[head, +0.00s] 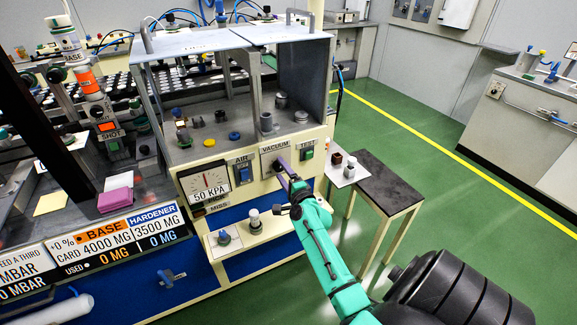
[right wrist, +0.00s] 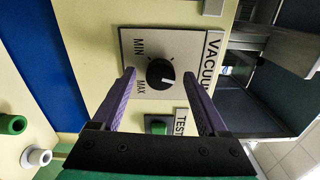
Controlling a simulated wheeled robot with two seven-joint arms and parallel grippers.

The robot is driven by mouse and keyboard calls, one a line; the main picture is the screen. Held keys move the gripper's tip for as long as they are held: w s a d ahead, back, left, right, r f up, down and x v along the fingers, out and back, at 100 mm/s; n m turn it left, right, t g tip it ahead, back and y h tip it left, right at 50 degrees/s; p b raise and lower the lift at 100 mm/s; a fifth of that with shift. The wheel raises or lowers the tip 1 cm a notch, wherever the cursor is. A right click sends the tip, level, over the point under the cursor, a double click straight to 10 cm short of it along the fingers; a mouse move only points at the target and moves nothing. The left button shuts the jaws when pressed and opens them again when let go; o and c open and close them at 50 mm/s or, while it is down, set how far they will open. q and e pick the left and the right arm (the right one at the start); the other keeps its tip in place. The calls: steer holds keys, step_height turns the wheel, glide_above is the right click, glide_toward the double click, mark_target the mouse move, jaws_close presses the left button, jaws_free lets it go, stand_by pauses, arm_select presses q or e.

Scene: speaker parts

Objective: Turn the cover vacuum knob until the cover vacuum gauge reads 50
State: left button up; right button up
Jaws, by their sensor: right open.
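The black round vacuum knob (right wrist: 158,70) sits on a grey plate marked MIN, MAX and VACUUM in the right wrist view. Its white pointer mark faces the lower right, away from the MIN and MAX words. My right gripper (head: 284,164) is open at the VACUUM panel. In the right wrist view its purple fingers (right wrist: 160,75) stand on either side of the knob, with a gap to each side. In the head view the gripper partly hides the knob. The dial gauge (head: 204,180) has a near-upright needle and a "50 KPA" strip below. My left gripper is not in view.
The AIR switch (head: 243,173) is left of the knob and the green TEST button (head: 308,154) is right of it. A ledge with a white-topped knob (head: 254,220) lies below. A dark side table (head: 385,185) stands to the right.

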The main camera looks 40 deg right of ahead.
steer(key=b+v, duration=0.1)
steer(key=v, duration=1.3)
steer(key=s+a+f+n+g+y, duration=0.1)
steer(key=s+a+f+n+g, duration=0.25)
steer(key=f, duration=0.65)
steer(key=s+a+f+n+g+y, duration=0.2)
steer(key=a+f+n, duration=0.15)
steer(key=f, duration=0.65)
steer(key=s+a+f+n+g+y, duration=0.1)
steer(key=s+a+f+n+g, duration=0.2)
steer(key=f, duration=0.7)
steer(key=s+a+f+n+g, duration=0.1)
steer(key=s+f+n+g, duration=0.3)
steer(key=s+f+n, duration=0.3)
steer(key=s+a+f+n+g, duration=0.1)
steer(key=s+f+n+g, duration=0.3)
steer(key=s, duration=1.2)
step_height(320, 180, down, 5)
steer(key=n, duration=0.3)
steer(key=shift+s+r, duration=0.1)
steer(key=shift+r, duration=0.05)
